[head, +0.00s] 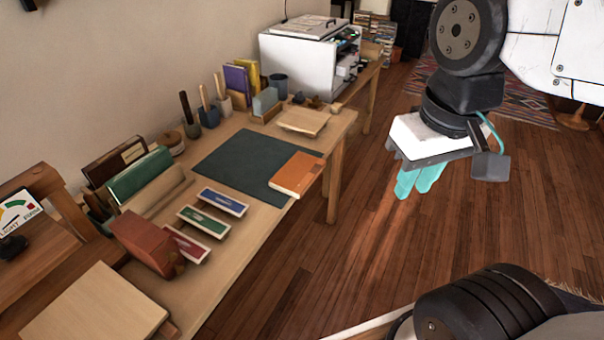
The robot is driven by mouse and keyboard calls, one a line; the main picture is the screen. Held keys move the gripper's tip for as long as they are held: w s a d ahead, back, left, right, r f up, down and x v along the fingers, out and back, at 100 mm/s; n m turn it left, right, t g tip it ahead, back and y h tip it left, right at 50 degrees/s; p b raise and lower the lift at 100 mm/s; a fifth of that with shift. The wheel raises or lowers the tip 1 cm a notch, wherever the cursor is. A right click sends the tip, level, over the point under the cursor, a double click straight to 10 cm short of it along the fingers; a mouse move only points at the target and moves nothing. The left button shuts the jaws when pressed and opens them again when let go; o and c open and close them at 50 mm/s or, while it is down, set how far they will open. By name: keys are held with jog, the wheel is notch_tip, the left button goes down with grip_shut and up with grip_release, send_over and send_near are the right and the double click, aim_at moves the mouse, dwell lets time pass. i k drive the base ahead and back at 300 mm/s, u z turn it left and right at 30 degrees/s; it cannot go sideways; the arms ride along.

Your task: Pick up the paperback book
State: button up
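An orange paperback book (297,174) lies flat on the wooden desk (232,232), at the desk's right edge. It overlaps the right corner of a dark green desk mat (235,160). My gripper (415,188) has teal fingers pointing down. It hangs over the open floor to the right of the book in the picture, well apart from it. No object shows in the fingers. They look close together from this angle, and whether they are open or shut is unclear.
Colored boxes (206,221) lie in front of the mat, beside a reddish-brown block (147,240). A small wooden board (303,121) lies behind the book. Upright books (138,172) line the wall side. A white printer (308,62) stands at the far end. The floor beside the desk is clear.

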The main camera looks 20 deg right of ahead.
aim_at(293, 179)
jog(key=k, duration=0.5)
jog(key=u, duration=1.25)
jog(key=i, duration=0.65)
jog(key=z, duration=1.05)
